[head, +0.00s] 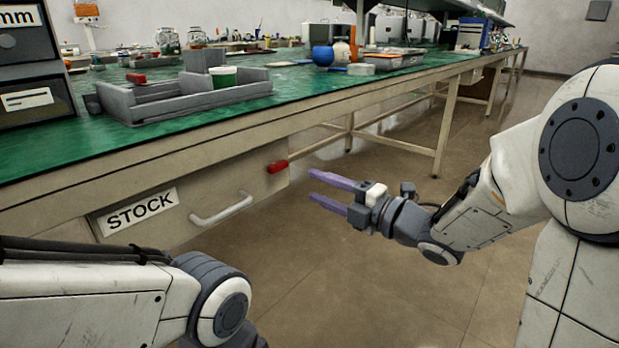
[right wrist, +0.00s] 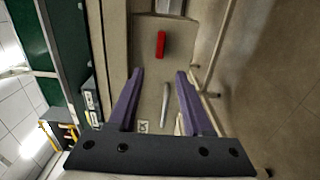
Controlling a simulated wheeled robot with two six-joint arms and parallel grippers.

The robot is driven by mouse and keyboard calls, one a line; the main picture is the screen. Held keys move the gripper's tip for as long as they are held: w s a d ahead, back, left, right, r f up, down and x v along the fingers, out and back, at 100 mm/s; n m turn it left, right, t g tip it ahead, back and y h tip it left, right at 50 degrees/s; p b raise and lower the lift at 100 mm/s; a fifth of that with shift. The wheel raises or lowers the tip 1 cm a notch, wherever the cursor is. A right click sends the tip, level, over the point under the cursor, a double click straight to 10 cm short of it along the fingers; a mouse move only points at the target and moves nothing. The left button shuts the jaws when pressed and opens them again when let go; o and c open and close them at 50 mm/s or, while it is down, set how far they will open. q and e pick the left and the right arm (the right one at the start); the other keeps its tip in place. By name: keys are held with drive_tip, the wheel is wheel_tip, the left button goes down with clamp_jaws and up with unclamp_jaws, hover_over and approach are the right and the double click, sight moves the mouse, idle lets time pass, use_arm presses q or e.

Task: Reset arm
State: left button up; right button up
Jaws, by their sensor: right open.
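My right gripper (head: 322,191) has purple fingers and is held out in front of the bench, below its top edge, with open floor under it. Its fingers are apart and nothing is between them. In the right wrist view the two fingers (right wrist: 160,72) frame the drawer front at a distance. My left arm (head: 110,300) comes in at the lower left; its gripper is outside the view.
The green bench (head: 160,112) has a STOCK drawer with a pale handle (head: 222,209) and a red block-like part (head: 277,167) on its front. The floor (head: 400,290) at right is clear.

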idle(0.3)
drive_tip(key=s+a+r+m+g+h+p, duration=0.1)
drive_tip(key=s+m+g+h+p, duration=0.65)
drive_tip(key=s, duration=0.65)
drive_tip(key=s+a+m+g+h+p, duration=0.2)
drive_tip(key=s+m+g+h+p, duration=0.25)
drive_tip(key=s+m+p, duration=0.7)
drive_tip(key=s+r+m+p, duration=0.1)
drive_tip(key=s+r+p, duration=0.2)
drive_tip(key=r+p, duration=3.2)
wheel_tip(320, 180, up, 2)
drive_tip(key=shift+d+r+g, duration=0.2)
drive_tip(key=shift+g, duration=0.2)
